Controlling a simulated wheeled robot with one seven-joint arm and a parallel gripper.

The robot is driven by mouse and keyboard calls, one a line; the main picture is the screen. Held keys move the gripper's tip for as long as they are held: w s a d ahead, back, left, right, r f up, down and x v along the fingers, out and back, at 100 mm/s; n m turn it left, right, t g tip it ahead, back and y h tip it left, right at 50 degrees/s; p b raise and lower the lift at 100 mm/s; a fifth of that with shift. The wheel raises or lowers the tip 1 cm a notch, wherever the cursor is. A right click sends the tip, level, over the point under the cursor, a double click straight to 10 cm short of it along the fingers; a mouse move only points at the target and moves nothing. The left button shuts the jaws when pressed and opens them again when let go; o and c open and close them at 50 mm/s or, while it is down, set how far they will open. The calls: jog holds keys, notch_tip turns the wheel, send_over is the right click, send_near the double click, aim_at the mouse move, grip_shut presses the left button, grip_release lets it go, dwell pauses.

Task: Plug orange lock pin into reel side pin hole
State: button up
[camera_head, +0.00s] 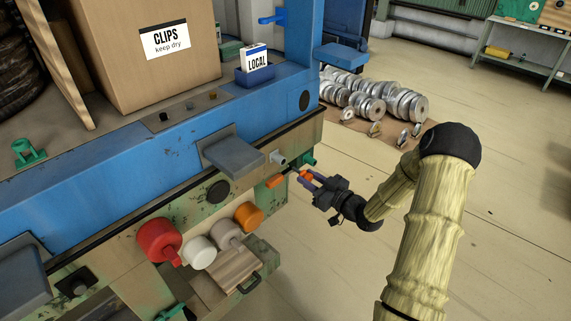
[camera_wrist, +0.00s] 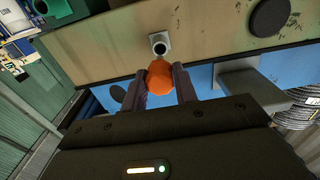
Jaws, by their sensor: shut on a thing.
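My gripper (camera_head: 304,177) is shut on the orange lock pin (camera_head: 307,175), just off the side of the worn bench-like machine. In the wrist view the pin's round orange head (camera_wrist: 160,76) sits between my two dark fingers. A square grey socket with a dark round hole (camera_wrist: 159,44) is on the panel straight beyond the head, and the hole is still visible. The pin's far end is hidden there, so I cannot tell whether it touches the socket. In the head view a short grey tube (camera_head: 278,157) sticks out near the pin.
A grey block (camera_head: 232,157) juts from the blue beam (camera_head: 130,165) above. A cardboard box (camera_head: 150,60) stands on top. Metal discs (camera_head: 400,104) lie on the floor behind. Floor right of my arm is clear.

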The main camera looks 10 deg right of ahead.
jog(key=shift+v, duration=1.85)
jog(key=shift+w+f+b, duration=0.1)
jog(key=shift+b, duration=0.2)
jog(key=w+d+f+b, duration=1)
jog(key=w+f+b, duration=0.1)
jog(key=w, duration=0.2)
jog(key=shift+w+d, duration=0.35)
jog(key=shift+w, duration=0.05)
dwell(1.6)
jog(key=shift+f+b, duration=0.1)
jog(key=shift+b, duration=0.2)
jog(key=shift+w, duration=0.1)
jog(key=shift+x, duration=1.1)
jog(key=shift+w+a+b, duration=0.3)
jog(key=shift+b, duration=0.25)
dwell(0.5)
